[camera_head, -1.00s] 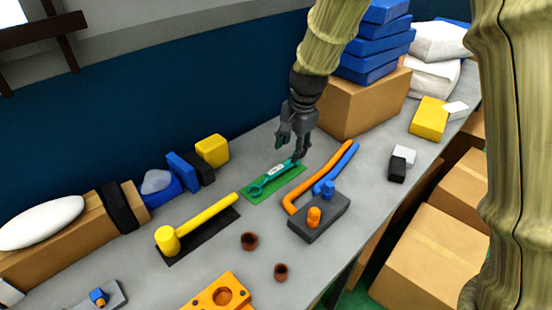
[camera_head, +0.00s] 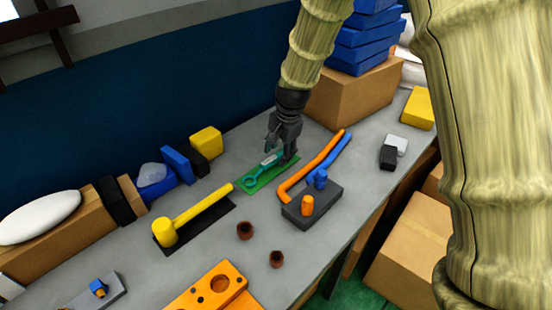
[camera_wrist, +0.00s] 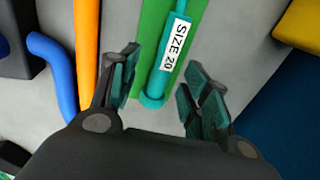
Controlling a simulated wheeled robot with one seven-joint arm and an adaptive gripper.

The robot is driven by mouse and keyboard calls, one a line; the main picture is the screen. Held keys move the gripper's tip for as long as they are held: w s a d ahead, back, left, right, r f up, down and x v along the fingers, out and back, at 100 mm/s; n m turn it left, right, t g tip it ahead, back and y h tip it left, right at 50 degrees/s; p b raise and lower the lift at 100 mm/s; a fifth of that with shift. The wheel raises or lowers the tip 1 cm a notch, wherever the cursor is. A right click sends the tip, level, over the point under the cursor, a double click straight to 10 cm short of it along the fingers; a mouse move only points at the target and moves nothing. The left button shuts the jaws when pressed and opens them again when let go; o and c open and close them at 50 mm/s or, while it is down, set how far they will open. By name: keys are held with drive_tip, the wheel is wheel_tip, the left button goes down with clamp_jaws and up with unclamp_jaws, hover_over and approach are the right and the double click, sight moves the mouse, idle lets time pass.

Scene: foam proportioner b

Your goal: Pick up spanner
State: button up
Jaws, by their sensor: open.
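The spanner (camera_head: 257,177) is teal, with a ring end at the left and a white label. It lies on a green mat (camera_head: 262,186) on the grey bench. In the wrist view the spanner (camera_wrist: 160,75) shows its label "SIZE 20", and its near end lies between the fingers. My gripper (camera_head: 280,150) is over the right end of the spanner, pointing down. In the wrist view my gripper (camera_wrist: 160,88) is open, with one finger on each side of the spanner and gaps on both sides. The far end of the spanner is out of the wrist view.
A dark block (camera_head: 322,212) with an orange and a blue handle stands right of the mat. A yellow mallet (camera_head: 205,206) lies to the left. A cardboard box (camera_head: 345,97) stands behind my gripper. Two brown cups (camera_head: 245,230) stand in front, with bare bench around them.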

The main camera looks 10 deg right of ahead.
sight(277, 156)
drive_tip(key=f, duration=0.1)
drive_tip(key=w+f, duration=0.1)
drive_tip(key=f, duration=0.1)
drive_tip(key=shift+w+a+f, duration=0.1)
drive_tip(key=shift+a+f, duration=0.05)
drive_tip(key=shift+f, duration=0.05)
drive_tip(key=shift+s+r, duration=0.15)
drive_tip(key=shift+s, duration=0.05)
drive_tip(key=shift+w, duration=0.15)
drive_tip(key=c, duration=0.3)
clamp_jaws()
